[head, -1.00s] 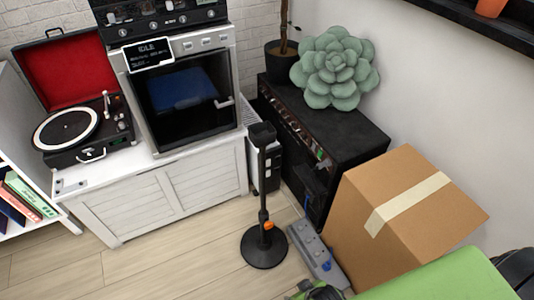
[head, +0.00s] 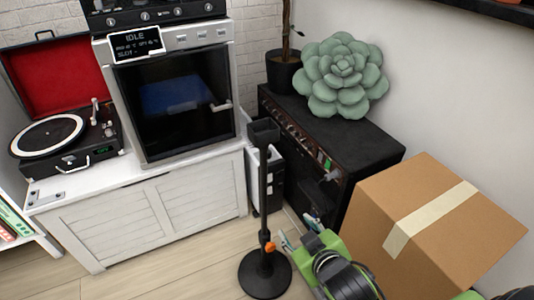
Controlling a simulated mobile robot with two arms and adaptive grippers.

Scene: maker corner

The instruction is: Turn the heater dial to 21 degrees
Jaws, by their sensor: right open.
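A narrow white and dark unit (head: 268,182), which looks like the heater, stands on the floor between the white cabinet and the black amplifier. The black stand partly hides it. I cannot make out its dial or any degree marks. My right gripper (head: 296,234) is open and empty at the lower middle, just right of the stand's orange knob (head: 270,247) in the picture. It is below and to the right of the heater. I cannot tell whether it touches the stand. My left gripper is not in view.
The black stand (head: 262,200) with a round base rises in front of the heater. The amplifier (head: 335,145) bears a green succulent cushion (head: 342,75). A cardboard box (head: 440,215) is at the right. The cabinet (head: 140,215) holds an oven and a record player. Floor at lower left is clear.

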